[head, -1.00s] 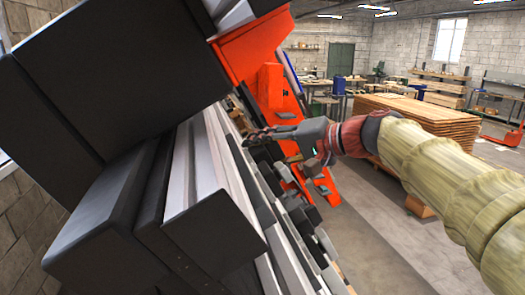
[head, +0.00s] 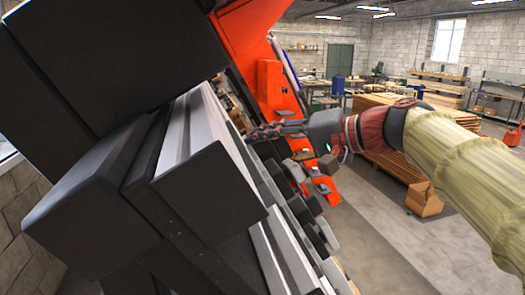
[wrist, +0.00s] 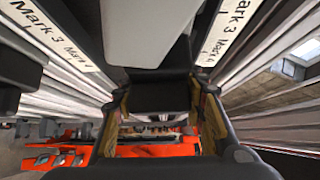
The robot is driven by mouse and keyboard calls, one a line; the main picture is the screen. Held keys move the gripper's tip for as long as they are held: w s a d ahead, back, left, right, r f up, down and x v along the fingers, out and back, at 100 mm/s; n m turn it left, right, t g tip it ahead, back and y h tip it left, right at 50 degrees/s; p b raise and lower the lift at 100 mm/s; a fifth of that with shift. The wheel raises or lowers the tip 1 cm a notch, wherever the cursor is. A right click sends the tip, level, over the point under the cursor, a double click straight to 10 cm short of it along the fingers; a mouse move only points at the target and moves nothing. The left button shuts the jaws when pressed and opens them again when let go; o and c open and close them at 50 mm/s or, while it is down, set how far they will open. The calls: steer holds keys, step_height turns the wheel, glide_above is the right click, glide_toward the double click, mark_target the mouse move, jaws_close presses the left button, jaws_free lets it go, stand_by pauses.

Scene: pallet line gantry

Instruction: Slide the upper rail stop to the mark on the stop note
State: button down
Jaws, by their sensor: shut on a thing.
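My gripper (head: 268,130) is at the rail on the left side of the gantry in the head view. In the wrist view its two fingers (wrist: 162,112) close on a dark block (wrist: 160,93), which looks like the upper rail stop. The block lies against the rail, and its far side is hidden. White scale strips run along the rail; Mark 3 and Mark 4 read on the left strip (wrist: 50,38) and on the right strip (wrist: 228,32). I cannot make out the stop note in either view.
A pale grey block (wrist: 145,30) hangs close above the dark block in the wrist view. Large dark beams (head: 95,200) fill the left of the head view. An orange post (head: 270,85) stands behind my gripper. Open floor (head: 390,250) lies to the right.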

mark_target(281, 161)
steer(key=s+b, duration=0.1)
steer(key=s, duration=0.1)
steer(key=s+d+b, duration=0.1)
steer(key=s, duration=0.1)
steer(key=s+d+b, duration=0.1)
steer(key=s, duration=0.1)
steer(key=shift+s+f, duration=0.2)
steer(key=shift+s, duration=0.15)
steer(key=c, duration=1.2)
jaws_free()
steer(key=shift+o, duration=0.9)
steer(key=shift+s+r, duration=0.2)
steer(key=shift+s, duration=0.1)
steer(key=shift+w, duration=0.2)
steer(key=shift+d, duration=0.2)
steer(key=v, duration=1.1)
steer(key=shift+s+d+r, duration=0.15)
steer(key=shift+s+r, duration=0.05)
steer(key=shift+s, duration=0.2)
